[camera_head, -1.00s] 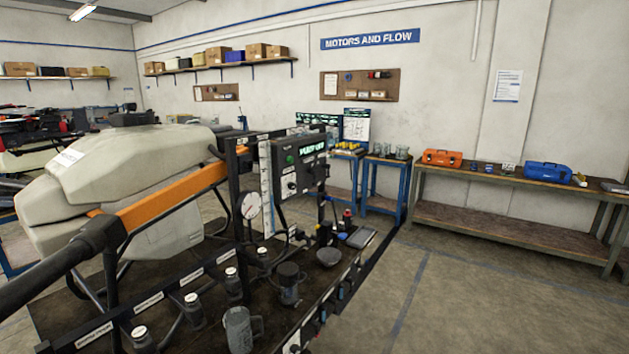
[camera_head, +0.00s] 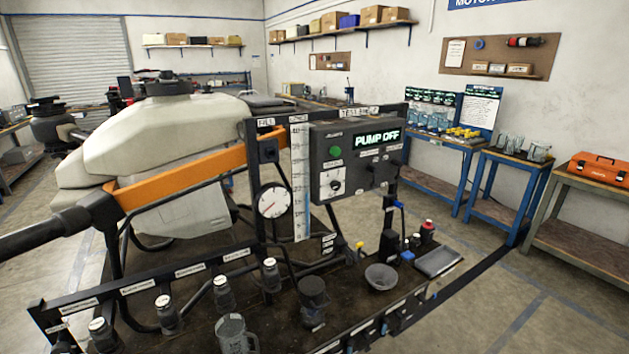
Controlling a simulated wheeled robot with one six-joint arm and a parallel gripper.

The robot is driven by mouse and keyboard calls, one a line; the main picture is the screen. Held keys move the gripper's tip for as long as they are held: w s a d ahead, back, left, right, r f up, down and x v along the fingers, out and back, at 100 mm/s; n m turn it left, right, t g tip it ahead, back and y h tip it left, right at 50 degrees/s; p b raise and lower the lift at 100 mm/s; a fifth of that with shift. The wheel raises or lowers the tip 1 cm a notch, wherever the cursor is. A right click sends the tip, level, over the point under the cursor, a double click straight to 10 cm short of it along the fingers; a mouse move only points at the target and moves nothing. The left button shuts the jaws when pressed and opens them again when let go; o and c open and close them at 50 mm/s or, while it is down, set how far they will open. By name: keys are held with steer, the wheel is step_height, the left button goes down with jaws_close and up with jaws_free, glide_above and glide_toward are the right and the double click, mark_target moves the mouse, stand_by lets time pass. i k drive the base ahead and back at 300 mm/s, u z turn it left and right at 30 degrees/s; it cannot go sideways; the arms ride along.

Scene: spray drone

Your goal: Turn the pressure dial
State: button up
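A dark control box (camera_head: 355,158) is fixed on the test frame in the middle of the head view. Its lit display (camera_head: 377,138) reads "PUMP OFF". A dial with a dark knob on a white plate (camera_head: 333,183) sits at the lower left of its face; I take this for the pressure dial. A green button (camera_head: 335,152) is above the dial. A round white gauge with a red needle (camera_head: 272,201) stands left of the box, beside a tall white scale (camera_head: 300,185). My gripper is not in view.
The bench (camera_head: 300,285) carries several capped nozzles, a clear jug (camera_head: 236,336), a dark cup (camera_head: 313,300) and a grey bowl (camera_head: 381,277). A spray drone with a pale tank (camera_head: 165,135) and orange arm (camera_head: 190,172) stands left. Open floor (camera_head: 480,290) lies right.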

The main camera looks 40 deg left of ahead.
mark_target(335, 185)
steer(key=u, duration=0.85)
steer(key=i, duration=0.9)
steer(key=u, duration=1.4)
steer(key=i, duration=0.2)
steer(key=z, duration=0.05)
